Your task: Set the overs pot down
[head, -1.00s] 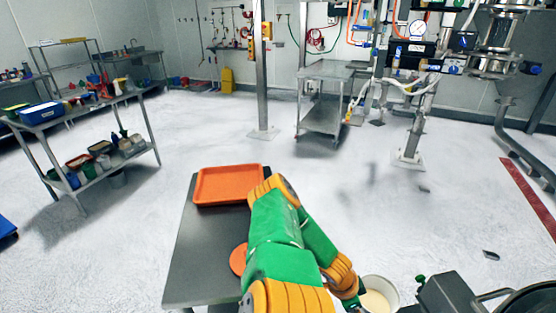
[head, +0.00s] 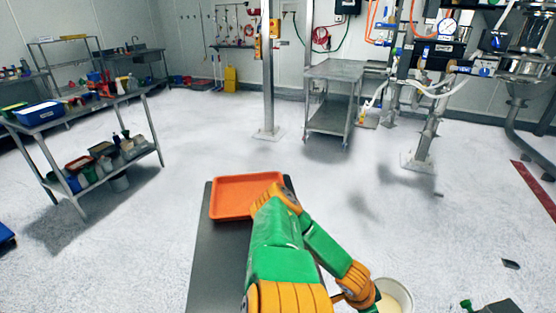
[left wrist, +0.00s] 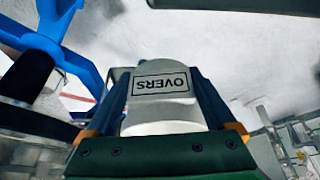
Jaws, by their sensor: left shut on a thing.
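The overs pot (head: 398,292) is a white round pot with pale cream contents, at the bottom of the head view. In the left wrist view the pot (left wrist: 160,120) shows its "OVERS" label upside down. My left gripper (left wrist: 160,84) is shut on it, with a blue finger on each side. In the head view my green and orange left arm reaches to the pot, which is right of the dark table and appears to be over the floor. My right gripper is not in view.
A dark-topped table (head: 213,270) stands in front, partly hidden by my arm, with an orange tray (head: 245,212) at its far end. A steel shelf bench (head: 95,118) is at left, a steel cart (head: 333,70) at the back. The floor between is clear.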

